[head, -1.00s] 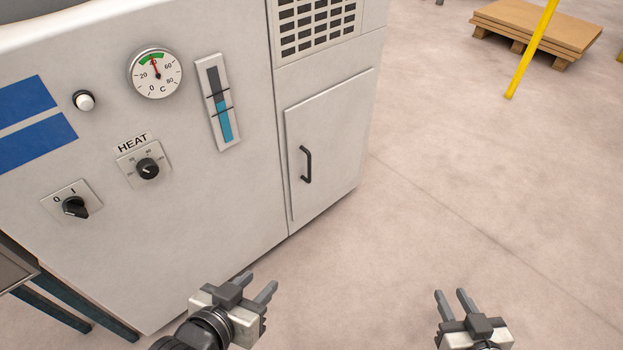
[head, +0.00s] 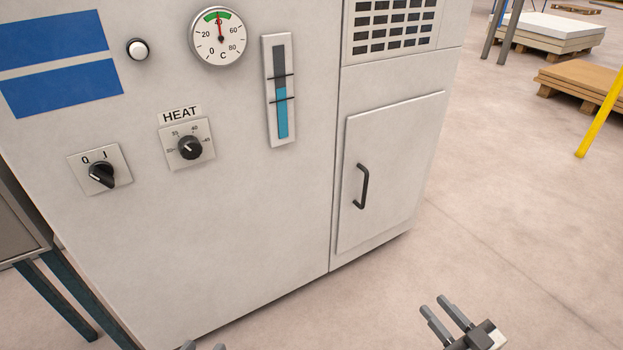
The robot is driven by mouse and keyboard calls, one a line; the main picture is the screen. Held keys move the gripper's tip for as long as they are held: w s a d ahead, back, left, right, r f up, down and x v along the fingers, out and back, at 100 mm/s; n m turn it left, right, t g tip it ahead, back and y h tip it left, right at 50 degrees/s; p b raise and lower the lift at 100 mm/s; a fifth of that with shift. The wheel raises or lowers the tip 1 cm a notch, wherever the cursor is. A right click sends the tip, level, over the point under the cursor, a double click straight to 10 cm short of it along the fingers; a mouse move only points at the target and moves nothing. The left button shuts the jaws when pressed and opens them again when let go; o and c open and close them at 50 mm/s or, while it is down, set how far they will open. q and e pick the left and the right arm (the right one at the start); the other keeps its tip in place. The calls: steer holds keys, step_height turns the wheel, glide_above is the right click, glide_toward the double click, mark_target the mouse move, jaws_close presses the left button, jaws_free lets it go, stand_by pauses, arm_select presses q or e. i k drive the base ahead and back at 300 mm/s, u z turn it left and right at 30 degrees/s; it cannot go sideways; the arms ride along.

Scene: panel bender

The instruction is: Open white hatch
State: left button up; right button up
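The white hatch (head: 397,165) is on the right part of the machine's front, below a vent grille. It sits flush in its frame and looks closed. Its dark vertical handle (head: 361,187) is near the hatch's left edge. My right gripper (head: 445,306) is at the bottom right, over the floor, below and to the right of the hatch. Its two fingers are apart and nothing is between them.
The white machine front (head: 230,220) carries a gauge (head: 217,37), a heat knob (head: 190,147), a switch (head: 102,174) and a level indicator (head: 280,90). A dark-legged table (head: 55,300) stands at left. Pallets (head: 585,80) and a yellow post (head: 604,113) are far right. Floor between is clear.

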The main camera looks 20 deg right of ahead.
mark_target(387, 151)
steer(key=i, duration=1)
steer(key=z, duration=0.2)
